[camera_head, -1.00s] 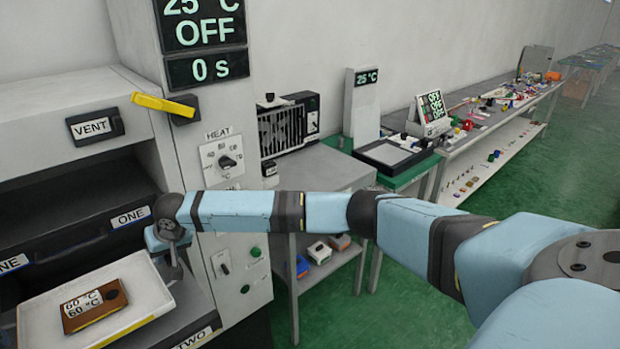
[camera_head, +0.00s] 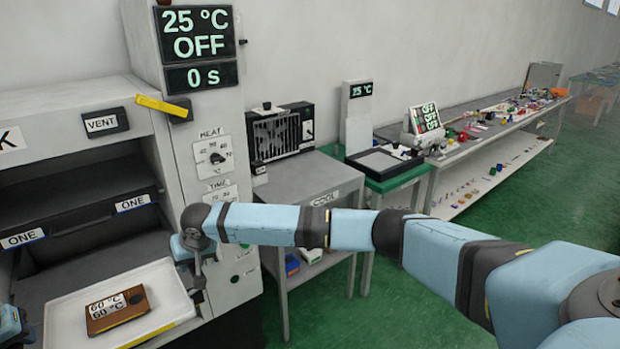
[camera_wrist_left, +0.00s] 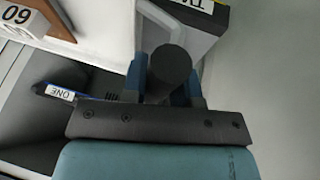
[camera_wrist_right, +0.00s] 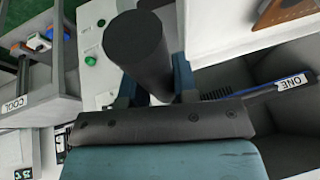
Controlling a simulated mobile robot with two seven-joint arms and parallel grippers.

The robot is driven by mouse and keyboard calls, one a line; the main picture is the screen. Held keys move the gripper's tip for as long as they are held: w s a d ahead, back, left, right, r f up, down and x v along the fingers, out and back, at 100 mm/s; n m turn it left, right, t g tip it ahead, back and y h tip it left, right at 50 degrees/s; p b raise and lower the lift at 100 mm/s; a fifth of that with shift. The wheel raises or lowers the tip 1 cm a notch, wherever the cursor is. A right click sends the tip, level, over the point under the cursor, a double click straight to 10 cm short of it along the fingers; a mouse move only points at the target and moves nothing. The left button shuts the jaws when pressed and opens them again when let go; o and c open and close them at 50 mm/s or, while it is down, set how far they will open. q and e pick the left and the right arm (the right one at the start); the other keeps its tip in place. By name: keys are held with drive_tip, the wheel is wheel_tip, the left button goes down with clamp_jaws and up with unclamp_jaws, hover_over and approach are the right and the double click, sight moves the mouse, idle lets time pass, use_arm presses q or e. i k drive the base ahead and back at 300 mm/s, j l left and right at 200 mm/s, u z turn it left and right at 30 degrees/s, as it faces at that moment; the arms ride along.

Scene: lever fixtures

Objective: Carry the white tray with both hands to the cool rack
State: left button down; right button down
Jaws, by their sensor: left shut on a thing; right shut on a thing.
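The white tray (camera_head: 65,327) is in front of the open oven at lower left in the head view and looks roughly level. A brown block (camera_head: 118,308) marked 60 °C lies on it. My right gripper (camera_head: 196,272) is at the tray's right side, shut on its handle; a dark round handle (camera_wrist_right: 135,48) shows between its fingers in the right wrist view. My left gripper (camera_wrist_left: 165,88) is shut on the tray's other handle (camera_wrist_left: 170,66); only a piece of it shows at the head view's left edge. The cool rack (camera_head: 325,185), a grey table labelled COOL, stands right of the oven.
The oven (camera_head: 75,110) has a yellow lever (camera_head: 163,107) and a panel column beside my right gripper. A fan unit (camera_head: 283,130) stands at the back of the cool rack, whose front top is bare. A green table (camera_head: 400,177) and a long cluttered bench stand further right. Green floor is open in front.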

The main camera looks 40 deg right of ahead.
sight(304, 176)
drive_tip(key=l+z, duration=0.1)
drive_tip(key=z, duration=2.7)
drive_tip(key=i+j, duration=0.2)
drive_tip(key=i, duration=0.2)
drive_tip(key=i+j, duration=0.25)
drive_tip(key=i, duration=0.2)
drive_tip(key=i+j, duration=0.2)
drive_tip(key=i, duration=1.95)
drive_tip(key=j+u, duration=0.1)
drive_tip(key=u, duration=0.8)
drive_tip(key=i+l, duration=0.05)
